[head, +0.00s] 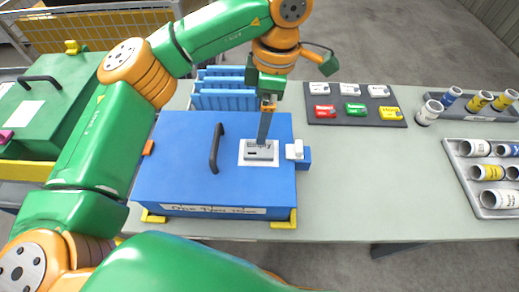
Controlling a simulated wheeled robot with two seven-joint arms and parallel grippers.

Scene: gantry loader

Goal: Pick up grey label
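The grey label (259,155), with dark lettering that looks like "Empty", lies on a white patch (244,162) on the lid of the blue box (180,165). My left gripper (263,139) points down from above, its dark fingers reaching the label's far edge. The fingers line up in this view, so I cannot tell whether they are open or shut, or whether they touch the label. My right gripper is out of view.
A dark board (342,120) behind right holds white, red, green and yellow labels. A grey tray (478,205) and a dark rack (470,114) with cylinders stand at right. The lid's black handle (216,150) rises left of the label. The table's middle right (370,180) is clear.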

